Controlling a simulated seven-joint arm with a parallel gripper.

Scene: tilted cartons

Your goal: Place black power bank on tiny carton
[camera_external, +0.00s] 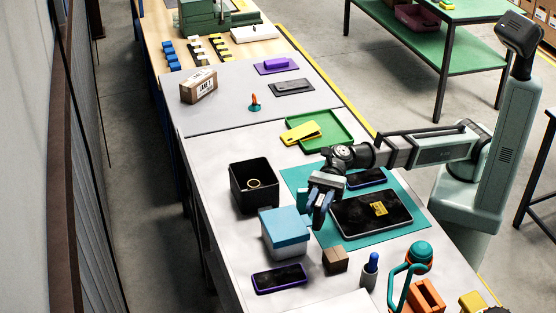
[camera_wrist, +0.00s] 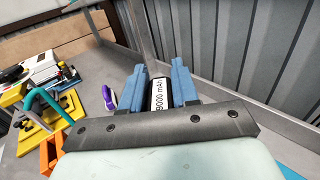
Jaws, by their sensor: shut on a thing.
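My gripper (camera_external: 318,204) hangs over the left edge of the teal mat, close to the right of the blue-lidded box. In the wrist view its blue fingers (camera_wrist: 161,78) are shut on the black power bank (camera_wrist: 160,95), whose white label reads "9000 mAh". The fingers mostly hide the power bank in the external view. A small brown carton (camera_external: 335,260) stands on the table below and in front of my gripper, apart from it. A larger labelled brown carton (camera_external: 198,86) lies tilted at the far left of the table.
A blue-lidded box (camera_external: 285,228), black bin (camera_external: 255,182) and phone (camera_external: 279,278) lie to the left. A tablet (camera_external: 370,214) lies on the teal mat (camera_external: 327,237). A blue-capped stick (camera_external: 370,270) and teal-and-orange clamp (camera_external: 415,262) stand right of the small carton.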

